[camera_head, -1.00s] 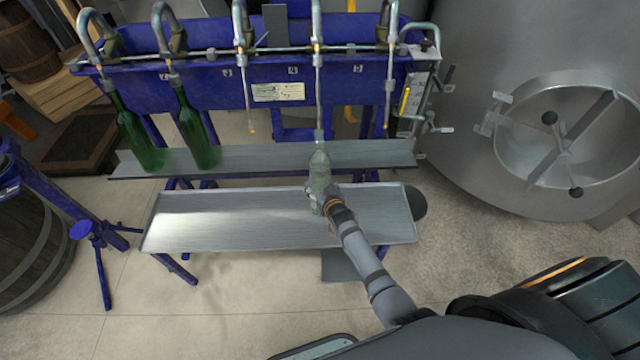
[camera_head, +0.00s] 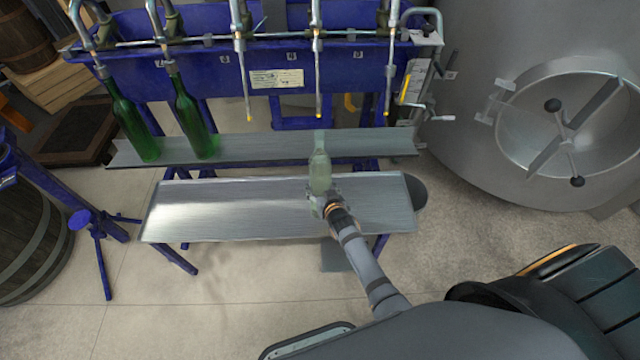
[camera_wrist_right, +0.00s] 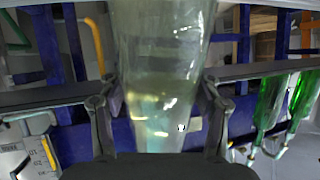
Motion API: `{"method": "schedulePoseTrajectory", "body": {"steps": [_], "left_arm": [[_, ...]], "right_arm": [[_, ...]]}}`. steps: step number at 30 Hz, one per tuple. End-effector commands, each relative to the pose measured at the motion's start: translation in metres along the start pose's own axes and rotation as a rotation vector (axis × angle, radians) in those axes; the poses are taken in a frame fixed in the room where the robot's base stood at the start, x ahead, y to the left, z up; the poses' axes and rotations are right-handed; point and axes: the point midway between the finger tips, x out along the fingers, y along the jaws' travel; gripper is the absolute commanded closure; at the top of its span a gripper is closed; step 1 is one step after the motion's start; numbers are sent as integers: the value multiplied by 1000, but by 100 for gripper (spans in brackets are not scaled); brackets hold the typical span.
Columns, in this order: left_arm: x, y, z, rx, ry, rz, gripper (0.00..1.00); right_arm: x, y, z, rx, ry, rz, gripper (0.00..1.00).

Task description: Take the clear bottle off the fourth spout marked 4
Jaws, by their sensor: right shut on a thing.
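The clear bottle (camera_head: 319,172) is held in my right gripper (camera_head: 324,196) over the front metal tray (camera_head: 250,208), roughly upright with its neck pointing towards the filler. It also shows in the right wrist view (camera_wrist_right: 165,55), large between the two fingers (camera_wrist_right: 160,108), which are shut on it. The fourth spout (camera_head: 318,80) hangs below the plate marked 4 (camera_head: 292,57). Its yellow tip shows bare, a little above the bottle's mouth and apart from it. My left gripper is not in view.
Two green bottles (camera_head: 133,128) (camera_head: 192,122) hang on the left spouts, above the rear shelf (camera_head: 260,148). The spouts on either side of the fourth are empty. A steel tank (camera_head: 480,60) stands at right, a barrel (camera_head: 30,240) at left. The front tray is otherwise bare.

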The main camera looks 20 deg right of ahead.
Motion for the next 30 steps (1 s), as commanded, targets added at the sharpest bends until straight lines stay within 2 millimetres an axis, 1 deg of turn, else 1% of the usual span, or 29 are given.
{"method": "schedulePoseTrajectory", "body": {"steps": [1,21,30], "left_arm": [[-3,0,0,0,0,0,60],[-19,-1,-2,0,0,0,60],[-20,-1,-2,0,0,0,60]], "right_arm": [[-3,-2,-4,1,7,-1,99],[-40,-11,2,0,9,-1,99],[-45,-12,4,0,8,-1,99]]}}
